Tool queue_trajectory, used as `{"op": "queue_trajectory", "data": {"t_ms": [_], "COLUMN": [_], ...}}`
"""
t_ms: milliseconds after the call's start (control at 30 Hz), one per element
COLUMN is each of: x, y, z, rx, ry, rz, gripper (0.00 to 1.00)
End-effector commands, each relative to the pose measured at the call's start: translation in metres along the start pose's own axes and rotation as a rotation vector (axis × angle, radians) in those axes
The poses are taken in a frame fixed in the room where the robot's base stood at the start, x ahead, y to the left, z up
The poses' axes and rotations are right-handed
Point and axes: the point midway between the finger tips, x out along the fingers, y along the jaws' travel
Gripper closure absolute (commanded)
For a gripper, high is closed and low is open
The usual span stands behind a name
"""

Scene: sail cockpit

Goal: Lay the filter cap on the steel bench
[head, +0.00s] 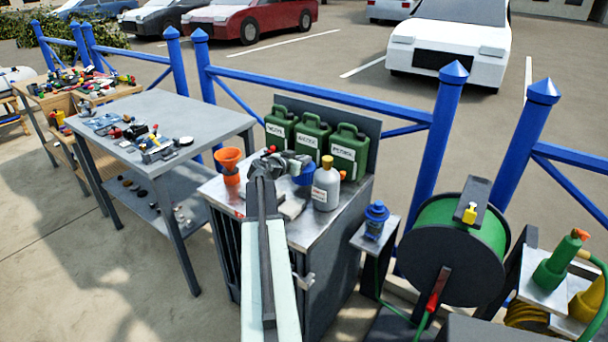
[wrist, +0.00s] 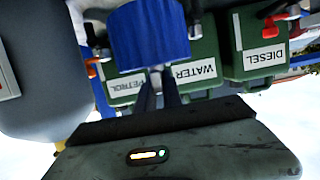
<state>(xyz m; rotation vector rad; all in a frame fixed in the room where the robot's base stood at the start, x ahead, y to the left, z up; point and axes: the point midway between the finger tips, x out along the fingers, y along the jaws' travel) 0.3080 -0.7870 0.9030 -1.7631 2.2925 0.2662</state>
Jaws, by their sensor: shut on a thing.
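The blue filter cap (wrist: 150,35) is held between the fingers of my gripper (wrist: 157,88) in the wrist view. In the head view the blue cap (head: 303,176) shows at the end of my gripper (head: 293,166), above the metal-topped cabinet and left of a grey bottle. My gripper is shut on the cap. A grey steel bench (head: 165,105) stands to the left of the cabinet, with a lower shelf.
The cabinet (head: 335,218) carries green cans (head: 347,150), an orange funnel (head: 230,162) and a grey bottle (head: 326,188). A blue-topped filter (head: 376,218) stands on a small stand to the right, beside a green hose reel (head: 455,250). Blue railings (head: 330,95) run behind.

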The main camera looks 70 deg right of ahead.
Motion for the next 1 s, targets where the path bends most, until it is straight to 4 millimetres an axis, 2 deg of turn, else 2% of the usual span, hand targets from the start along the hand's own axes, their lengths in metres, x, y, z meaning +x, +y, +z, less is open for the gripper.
{"op": "queue_trajectory", "data": {"t_ms": [233, 467, 600, 633, 700, 1000], "x": [0.011, 0.010, 0.011, 0.011, 0.011, 0.010], "y": [0.000, -0.001, -0.001, -0.001, -0.001, -0.001], "z": [0.037, 0.033, 0.038, 0.038, 0.036, 0.036], "rx": [0.000, -0.001, -0.001, 0.000, 0.000, -0.001], "ry": [0.000, 0.000, 0.000, 0.000, 0.000, 0.000], "rz": [-0.001, -0.001, -0.001, -0.001, -0.001, -0.002], "gripper": [1.00, 1.00, 1.00, 0.87, 0.68, 0.68]}}
